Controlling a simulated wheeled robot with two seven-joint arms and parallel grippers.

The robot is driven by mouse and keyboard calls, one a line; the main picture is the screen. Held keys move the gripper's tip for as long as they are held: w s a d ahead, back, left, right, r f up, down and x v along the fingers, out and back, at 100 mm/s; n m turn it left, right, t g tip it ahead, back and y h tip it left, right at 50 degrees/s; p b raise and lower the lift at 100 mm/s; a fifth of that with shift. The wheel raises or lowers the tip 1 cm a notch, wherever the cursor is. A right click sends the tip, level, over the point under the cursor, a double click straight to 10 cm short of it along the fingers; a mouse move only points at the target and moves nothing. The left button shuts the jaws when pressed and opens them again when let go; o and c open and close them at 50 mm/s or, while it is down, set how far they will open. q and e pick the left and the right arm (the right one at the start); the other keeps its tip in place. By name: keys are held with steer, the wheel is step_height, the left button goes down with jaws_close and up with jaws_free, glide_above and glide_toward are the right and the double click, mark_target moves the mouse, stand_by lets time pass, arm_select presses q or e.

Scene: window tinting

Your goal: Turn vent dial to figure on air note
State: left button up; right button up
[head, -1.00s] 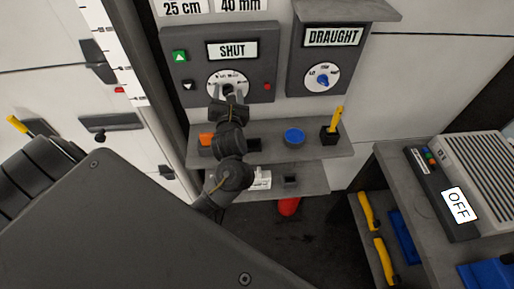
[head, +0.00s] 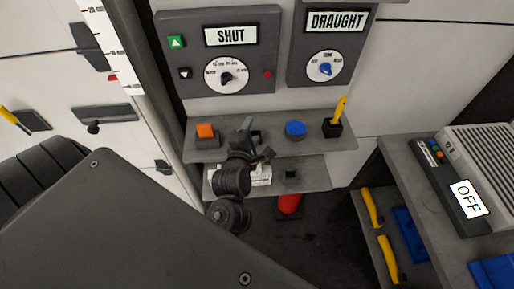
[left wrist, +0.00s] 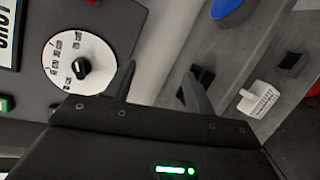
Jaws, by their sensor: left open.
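A grey panel with a "SHUT" display (head: 231,35) carries a white dial (head: 213,67) with a black knob (head: 227,79). The dial and knob also show in the left wrist view (left wrist: 82,68), but the printing there is too small to read. A second panel reads "DRAUGHT" (head: 336,20) and has a white dial with a blue knob (head: 325,69). I cannot tell which is called the vent dial. No air note can be made out. My left gripper (head: 246,128) is open and empty, below the SHUT dial and apart from it; its fingers show in the left wrist view (left wrist: 160,76). My right gripper is not in view.
The upper shelf holds an orange button (head: 206,130), a blue round piece (head: 295,128) and a black holder (head: 332,129) with a yellow-handled tool. A white marked piece (head: 260,176) is on the lower shelf. A grey machine marked OFF (head: 467,197) stands at right.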

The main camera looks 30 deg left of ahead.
arm_select(q)
steer(key=s+d+f+m+g+h, duration=0.2)
steer(key=f+m, duration=0.5)
steer(key=f, duration=0.2)
steer(key=s+d+f+m+g+h, duration=0.2)
steer(key=f+m, duration=0.5)
steer(key=f, duration=0.3)
steer(key=shift+d+f+g+b, duration=0.2)
steer(key=shift+g+b, duration=0.1)
steer(key=shift+b, duration=0.15)
steer(key=s+f+m+g, duration=0.1)
steer(key=s+f+m, duration=0.35)
steer(key=f, duration=0.45)
steer(key=s+f+m+g+h, duration=0.1)
steer(key=s+f+m+g, duration=0.15)
steer(key=s+f, duration=0.4)
steer(key=s+f+m+g, duration=0.1)
steer(key=s+f+m, duration=0.25)
steer(key=f, duration=0.65)
steer(key=s+a+f+m+g, duration=0.1)
steer(key=s+f, duration=0.4)
steer(key=s, duration=0.5)
steer(key=s+a+f+m+g, duration=0.2)
steer(key=s+f, duration=0.4)
steer(key=s, duration=0.4)
steer(key=shift+s+a+g, duration=0.4)
steer(key=shift+a+g, duration=0.25)
steer(key=shift+g, duration=0.2)
